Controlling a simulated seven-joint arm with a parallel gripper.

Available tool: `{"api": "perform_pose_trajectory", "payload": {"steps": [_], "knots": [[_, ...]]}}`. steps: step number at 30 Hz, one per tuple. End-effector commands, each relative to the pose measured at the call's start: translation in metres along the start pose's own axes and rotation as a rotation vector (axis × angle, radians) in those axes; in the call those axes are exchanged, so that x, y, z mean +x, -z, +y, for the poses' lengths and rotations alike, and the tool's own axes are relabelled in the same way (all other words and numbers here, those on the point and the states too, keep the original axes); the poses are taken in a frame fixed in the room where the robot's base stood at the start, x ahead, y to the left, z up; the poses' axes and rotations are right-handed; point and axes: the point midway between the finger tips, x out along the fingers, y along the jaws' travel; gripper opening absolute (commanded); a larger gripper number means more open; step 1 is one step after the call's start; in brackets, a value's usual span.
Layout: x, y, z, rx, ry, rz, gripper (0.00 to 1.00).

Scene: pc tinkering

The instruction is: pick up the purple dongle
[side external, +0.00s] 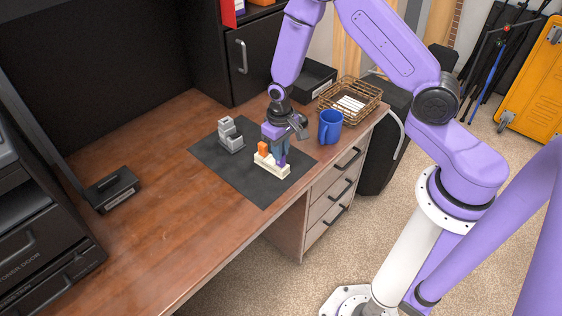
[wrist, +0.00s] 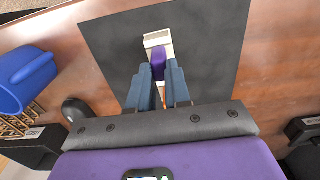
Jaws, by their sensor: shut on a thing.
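The purple dongle (side external: 282,161) stands upright at the right part of a cream-white holder (side external: 272,168) on the dark mat. In the wrist view the purple dongle (wrist: 157,66) shows between my two blue-grey fingertips, with the white holder (wrist: 157,39) beneath it. My gripper (side external: 282,149) points down over the holder and is shut on the purple dongle; in the wrist view my gripper (wrist: 159,78) hides part of the holder. I cannot tell whether the dongle's lower end is still seated in the holder. An orange dongle (side external: 263,148) stands beside it, at the holder's left part.
A grey stepped block (side external: 230,134) stands on the dark mat (side external: 262,193) to the left. A blue mug (side external: 330,127) stands close on the right, with a wire basket (side external: 350,98) behind it. The wooden desk (side external: 165,220) is clear at the left front.

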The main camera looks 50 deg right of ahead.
Motion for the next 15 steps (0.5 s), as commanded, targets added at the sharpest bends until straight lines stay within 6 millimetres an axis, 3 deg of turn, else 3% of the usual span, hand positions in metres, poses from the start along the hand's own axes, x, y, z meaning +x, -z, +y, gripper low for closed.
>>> {"api": "perform_pose_trajectory", "payload": {"steps": [15], "knots": [[-0.016,0.000,0.000,0.000,0.000,0.000,0.00]]}}
